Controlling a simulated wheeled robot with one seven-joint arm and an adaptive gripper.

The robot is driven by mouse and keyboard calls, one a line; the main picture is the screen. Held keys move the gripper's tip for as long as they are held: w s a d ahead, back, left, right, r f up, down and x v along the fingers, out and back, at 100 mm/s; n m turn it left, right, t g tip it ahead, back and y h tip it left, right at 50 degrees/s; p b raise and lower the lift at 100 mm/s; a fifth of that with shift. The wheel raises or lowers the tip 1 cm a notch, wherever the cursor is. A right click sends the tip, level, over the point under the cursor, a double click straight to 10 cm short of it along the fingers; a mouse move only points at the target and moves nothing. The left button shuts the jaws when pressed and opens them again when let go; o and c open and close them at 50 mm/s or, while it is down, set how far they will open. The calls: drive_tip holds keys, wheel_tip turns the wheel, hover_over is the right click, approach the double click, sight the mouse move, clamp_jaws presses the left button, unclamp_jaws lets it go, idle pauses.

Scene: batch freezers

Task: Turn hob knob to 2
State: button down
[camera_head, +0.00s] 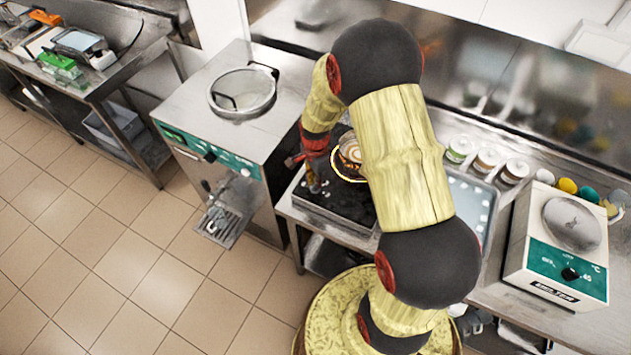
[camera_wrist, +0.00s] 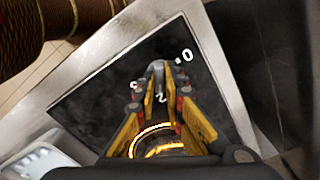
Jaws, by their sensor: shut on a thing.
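The hob (camera_head: 352,210) has a flat black top with a metal rim, and it fills the middle of the wrist view (camera_wrist: 85,95). Its small grey knob (camera_wrist: 158,68) stands between my fingertips, partly hidden by them. White marks surround the knob: a 0 to its upper right, a 2 below it and a partly covered mark to its left. I cannot tell exactly where the knob points. My gripper (camera_wrist: 160,88), with yellow fingers, is shut on the knob. In the head view my gripper (camera_head: 313,180) is low over the hob's left part.
A pan (camera_head: 350,152) sits on the hob's glowing ring (camera_wrist: 150,133), close behind my fingers. A steel batch freezer (camera_head: 215,120) stands left of the hob. Several jars (camera_head: 488,159) and a white appliance (camera_head: 560,245) stand to the right. The floor at front left is clear.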

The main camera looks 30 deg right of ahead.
drive_tip(key=c, duration=1.9)
unclamp_jaws()
drive_tip(key=shift+r, duration=0.1)
wheel_tip(320, 180, up, 12)
drive_tip(key=shift+f, duration=0.1)
drive_tip(key=shift+n, duration=0.3)
